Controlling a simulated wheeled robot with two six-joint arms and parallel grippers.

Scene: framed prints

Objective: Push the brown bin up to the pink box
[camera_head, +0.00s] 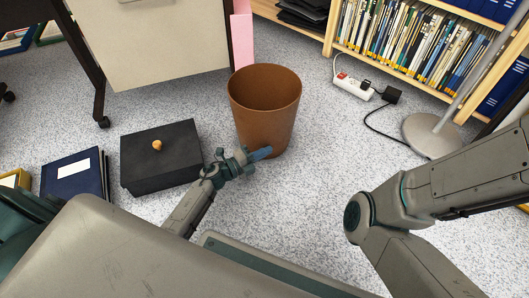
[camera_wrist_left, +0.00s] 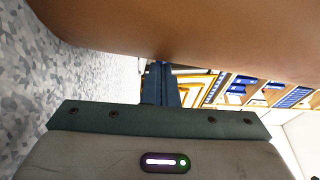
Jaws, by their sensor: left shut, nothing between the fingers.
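The brown bin (camera_head: 264,108) stands upright on the speckled carpet, open at the top and empty as far as I see. The pink box (camera_head: 242,40) is a tall narrow strip behind the bin, partly hidden by the desk leg and cut by the top edge. My left gripper (camera_head: 262,153) is shut and empty, its blue fingertips at the bin's lower near side. In the left wrist view the bin's brown wall (camera_wrist_left: 175,25) fills the top, close to the fingers (camera_wrist_left: 160,85). I cannot tell whether they touch. My right gripper is outside the frame.
A black box (camera_head: 160,170) with a small knob stands left of the bin, beside a blue binder (camera_head: 75,174). A desk leg (camera_head: 86,60) is at left. A white power strip (camera_head: 353,86), cable, lamp base (camera_head: 432,135) and bookshelf (camera_head: 420,45) are at right.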

